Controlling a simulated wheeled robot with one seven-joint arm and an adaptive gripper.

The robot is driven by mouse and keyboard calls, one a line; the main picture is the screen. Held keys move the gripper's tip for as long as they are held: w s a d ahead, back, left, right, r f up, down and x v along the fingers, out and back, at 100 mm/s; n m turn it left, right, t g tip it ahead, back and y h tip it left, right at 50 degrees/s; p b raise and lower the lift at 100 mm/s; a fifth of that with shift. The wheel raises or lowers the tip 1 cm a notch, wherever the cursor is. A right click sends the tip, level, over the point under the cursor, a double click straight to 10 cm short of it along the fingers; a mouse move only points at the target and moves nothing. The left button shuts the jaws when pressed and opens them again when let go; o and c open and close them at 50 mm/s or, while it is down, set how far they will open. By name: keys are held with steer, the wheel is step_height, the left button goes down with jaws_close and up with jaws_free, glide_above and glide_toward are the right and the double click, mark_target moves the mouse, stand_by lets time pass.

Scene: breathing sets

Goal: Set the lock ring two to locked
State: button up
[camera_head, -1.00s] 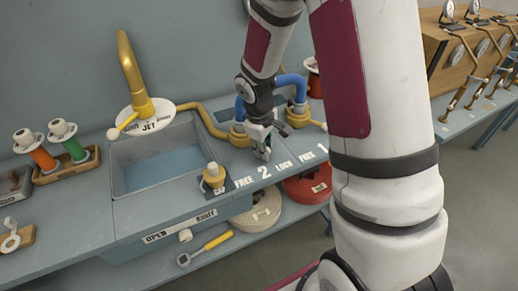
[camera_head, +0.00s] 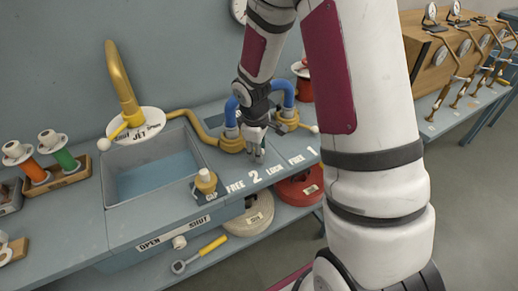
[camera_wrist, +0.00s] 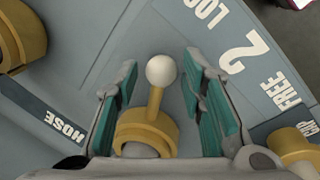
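Lock ring two is a brass ring (camera_wrist: 152,130) with a short lever ending in a white ball knob (camera_wrist: 161,71). In the head view its brass base (camera_head: 230,142) shows behind and left of my gripper (camera_head: 256,148), which hides the lever. In the wrist view my gripper (camera_wrist: 163,108) is open, with green-padded fingers on either side of the lever and knob and gaps on both sides. The lever points up the picture, nearer the side of the LOCK label (camera_wrist: 205,10) than the FREE label (camera_wrist: 283,88). The number 2 (camera_wrist: 243,53) lies between the labels.
Ring one (camera_head: 288,122), with its own white knob (camera_head: 314,129), is to the right. A brass cap (camera_head: 205,182) stands left of the FREE label. A sink (camera_head: 155,170) lies further left, and blue hoses (camera_head: 287,93) rise behind.

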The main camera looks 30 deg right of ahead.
steer(key=shift+r, duration=0.1)
step_height(320, 180, up, 12)
steer(key=s+a, duration=0.1)
steer(key=shift+s+a+f, duration=0.2)
steer(key=shift+s+a, duration=0.1)
steer(key=shift+a, duration=0.1)
stand_by(0.6)
steer(key=s+a+r+m+t, duration=0.1)
steer(key=s+a+r+m, duration=0.1)
steer(key=s+r, duration=0.2)
steer(key=s+a+r+m+t+y, duration=0.1)
steer(key=s+a+r+m, duration=0.2)
steer(key=s, duration=0.8)
steer(key=s+a+r+m, duration=0.2)
steer(key=s+r, duration=0.5)
steer(key=s, duration=0.1)
steer(key=shift+s+a+r+m+t+y, duration=0.15)
steer(key=shift+a+m+t+y, duration=0.15)
steer(key=shift+m+t, duration=0.1)
